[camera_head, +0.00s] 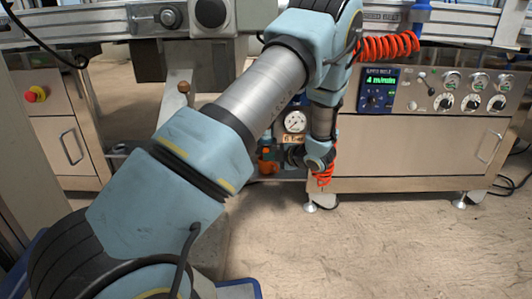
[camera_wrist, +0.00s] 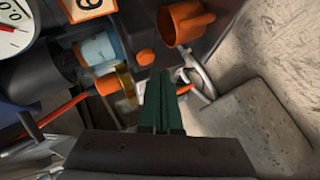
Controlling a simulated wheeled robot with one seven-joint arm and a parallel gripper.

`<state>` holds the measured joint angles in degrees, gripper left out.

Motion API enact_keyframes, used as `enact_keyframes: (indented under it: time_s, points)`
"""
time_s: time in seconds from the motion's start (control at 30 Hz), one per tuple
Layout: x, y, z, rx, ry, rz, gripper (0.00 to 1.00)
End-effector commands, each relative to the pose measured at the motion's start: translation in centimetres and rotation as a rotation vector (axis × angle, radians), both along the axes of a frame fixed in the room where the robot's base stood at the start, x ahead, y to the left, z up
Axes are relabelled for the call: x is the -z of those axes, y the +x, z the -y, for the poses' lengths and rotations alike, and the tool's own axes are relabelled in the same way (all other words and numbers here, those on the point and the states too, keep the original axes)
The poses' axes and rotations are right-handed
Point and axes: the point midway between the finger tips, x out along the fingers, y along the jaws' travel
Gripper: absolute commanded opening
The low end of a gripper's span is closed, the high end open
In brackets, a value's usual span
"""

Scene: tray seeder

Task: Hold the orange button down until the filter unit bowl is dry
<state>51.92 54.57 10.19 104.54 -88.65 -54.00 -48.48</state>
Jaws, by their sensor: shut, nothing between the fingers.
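In the wrist view, my gripper (camera_wrist: 159,73) has its green fingers shut together with nothing between them. A small round orange piece, which looks like the orange button (camera_wrist: 145,57), lies just beyond the fingertips and slightly left. I cannot tell whether the fingertips touch it. A pale blue, see-through cylinder (camera_wrist: 98,50), perhaps the filter unit bowl, is left of the button; any water in it is too unclear to tell. In the head view, the filter unit is small and partly hidden by my arm, and my fingers cannot be made out.
A white dial gauge (camera_wrist: 15,25) and an orange number tag (camera_wrist: 88,8) are close by. An orange cup-shaped part (camera_wrist: 185,22) is right of the button. The gauge (camera_head: 295,121) also shows in the head view, left of a steel cabinet (camera_head: 405,155). Open floor (camera_head: 400,240) lies in front.

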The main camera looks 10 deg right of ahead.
Motion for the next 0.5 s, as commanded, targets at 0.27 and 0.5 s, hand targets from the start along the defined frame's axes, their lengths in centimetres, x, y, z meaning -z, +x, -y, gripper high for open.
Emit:
enact_keyframes:
  time_s: [0.27, 0.5]
  points:
    - [-0.06, 0.51, 0.06, -0.001, 0.001, 0.000, 0.00]
    - [0.00, 0.83, 0.18, 0.000, 0.000, 0.000, 0.00]
